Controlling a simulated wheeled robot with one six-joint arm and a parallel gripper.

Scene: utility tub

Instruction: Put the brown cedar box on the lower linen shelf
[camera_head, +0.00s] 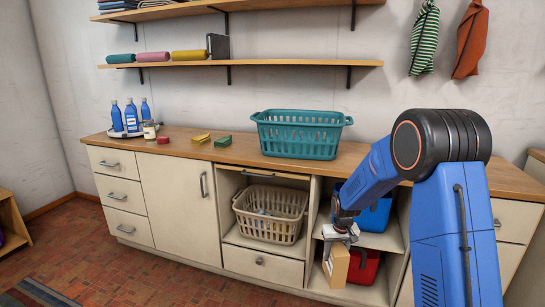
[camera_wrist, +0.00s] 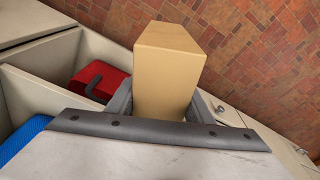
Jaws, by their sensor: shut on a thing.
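A tan-brown box (camera_head: 338,266), which fits the cedar box, is held upright in my gripper (camera_head: 340,237) in front of the open cubbies under the counter. In the wrist view the box (camera_wrist: 167,70) sits between the two grey fingers (camera_wrist: 165,105), clear of the floor. The lower linen shelf (camera_head: 260,64) is on the wall above the counter, to the upper left of my gripper. It holds rolled towels in teal, pink and yellow at its left and a dark upright object (camera_head: 218,47) near its middle. Its right part is bare.
A teal basket (camera_head: 300,135) stands on the counter (camera_head: 235,150) below the shelf. Blue bottles (camera_head: 131,115), sponges and small items are at left. A red box (camera_head: 366,267) and blue bin (camera_head: 374,215) fill cubbies beside my gripper. Cloths (camera_head: 425,38) hang at upper right.

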